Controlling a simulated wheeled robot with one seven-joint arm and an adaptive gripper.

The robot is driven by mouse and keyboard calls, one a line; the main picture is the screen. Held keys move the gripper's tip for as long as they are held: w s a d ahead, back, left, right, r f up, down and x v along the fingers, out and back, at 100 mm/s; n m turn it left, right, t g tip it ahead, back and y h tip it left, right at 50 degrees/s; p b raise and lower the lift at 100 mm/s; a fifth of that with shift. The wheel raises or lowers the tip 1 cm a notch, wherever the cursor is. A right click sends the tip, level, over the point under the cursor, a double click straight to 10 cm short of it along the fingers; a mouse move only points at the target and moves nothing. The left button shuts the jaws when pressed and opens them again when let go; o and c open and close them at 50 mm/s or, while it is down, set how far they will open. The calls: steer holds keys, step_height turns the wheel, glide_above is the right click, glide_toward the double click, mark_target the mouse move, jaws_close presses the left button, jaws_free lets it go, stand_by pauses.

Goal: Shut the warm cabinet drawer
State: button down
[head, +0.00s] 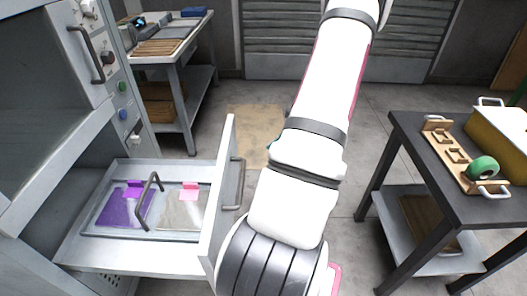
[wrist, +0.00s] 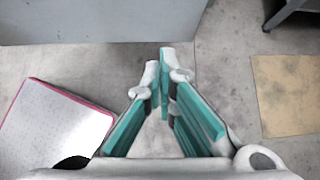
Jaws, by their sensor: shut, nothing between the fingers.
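The warm cabinet (head: 60,110) stands at the left in the head view. Its drawer (head: 90,262) is pulled out, with the front panel (head: 222,195) standing clear of the cabinet. A grey bar handle (head: 238,185) is on the panel's outer face. Inside lies a clear lid with a dark handle (head: 148,205), over a purple item (head: 118,208) and a pale item (head: 182,212). My gripper (wrist: 165,58) is shut and empty in the wrist view, its teal-padded fingers together. A plain grey surface (wrist: 90,22) lies beyond the fingertips; contact cannot be told. My arm mostly hides the gripper in the head view.
A dark table (head: 420,150) at the right bears a wooden rack, green tape and a yellow box. A workbench (head: 175,50) stands at the back left. A tan mat (head: 255,125) lies on the floor, also seen in the wrist view (wrist: 287,95). Floor between is clear.

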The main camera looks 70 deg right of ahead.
mark_target(236, 168)
steer(key=shift+w+a+r+b+x, duration=0.2)
steer(key=shift+w+r+x, duration=0.1)
steer(key=shift+x, duration=1.55)
steer(key=shift+w+a+r+b+x, duration=0.1)
steer(key=shift+w+r+b+x, duration=0.2)
steer(key=shift+x, duration=1.5)
steer(key=shift+w+a+r+b+x, duration=0.1)
steer(key=shift+w+r+x, duration=0.25)
steer(key=shift+x, duration=1.5)
steer(key=w+a+b, duration=0.1)
steer(key=w+a, duration=0.4)
steer(key=w, duration=0.7)
steer(key=w+a+b, duration=0.2)
steer(key=w+a, duration=0.3)
steer(key=w, duration=0.7)
steer(key=w+a+b, duration=0.2)
steer(key=w+a, duration=0.3)
steer(key=w, duration=0.8)
steer(key=shift+w+a, duration=0.1)
steer(key=shift+a, duration=0.15)
steer(key=shift+w, duration=0.15)
steer(key=shift+w+a+r, duration=0.1)
steer(key=shift+a, duration=0.05)
